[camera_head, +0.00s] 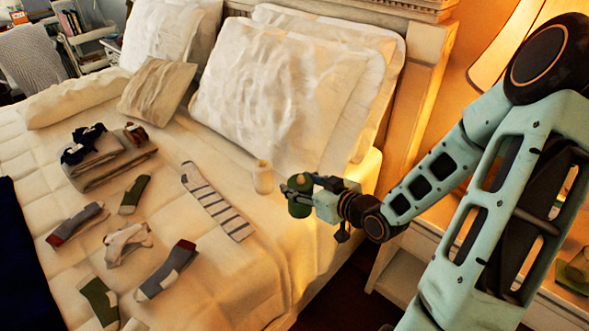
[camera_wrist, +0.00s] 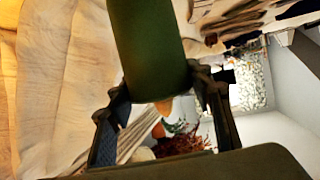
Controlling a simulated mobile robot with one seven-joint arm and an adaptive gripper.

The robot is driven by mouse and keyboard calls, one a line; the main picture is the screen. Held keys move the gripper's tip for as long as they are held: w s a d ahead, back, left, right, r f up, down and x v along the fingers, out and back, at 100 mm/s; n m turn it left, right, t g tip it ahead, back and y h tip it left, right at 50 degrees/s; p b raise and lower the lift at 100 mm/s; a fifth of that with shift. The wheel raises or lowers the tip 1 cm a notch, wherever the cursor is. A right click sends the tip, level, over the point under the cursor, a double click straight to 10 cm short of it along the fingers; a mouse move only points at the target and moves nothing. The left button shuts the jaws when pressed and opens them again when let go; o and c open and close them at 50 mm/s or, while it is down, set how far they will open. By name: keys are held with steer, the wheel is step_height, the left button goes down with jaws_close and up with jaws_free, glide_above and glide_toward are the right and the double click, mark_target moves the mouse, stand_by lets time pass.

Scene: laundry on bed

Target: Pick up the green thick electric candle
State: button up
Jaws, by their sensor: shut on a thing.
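The green thick candle (camera_head: 299,207) is between the fingers of my gripper (camera_head: 300,188), near the right side of the bed. The fingers hide part of the candle's upper half in the head view. In the wrist view the candle (camera_wrist: 148,45) is a large dark green cylinder, with the fingertips of my gripper (camera_wrist: 163,88) closed against its two sides. My gripper is shut on it. I cannot tell whether its base touches the bed.
A cream candle (camera_head: 263,177) stands on the bed just left of my gripper. Large pillows (camera_head: 270,95) lie behind. A striped sock (camera_head: 215,202), several other socks and folded grey cloth (camera_head: 110,160) lie to the left. A nightstand (camera_head: 400,272) stands at the right.

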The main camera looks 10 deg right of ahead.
mark_target(299, 187)
steer(key=shift+s+r+p, duration=0.5)
steer(key=shift+s+r, duration=0.2)
steer(key=shift+s, duration=0.15)
steer(key=p, duration=0.3)
steer(key=shift+s+r, duration=0.2)
steer(key=shift+s, duration=0.1)
steer(key=s+p, duration=0.1)
steer(key=p, duration=0.2)
steer(key=shift+s, duration=0.1)
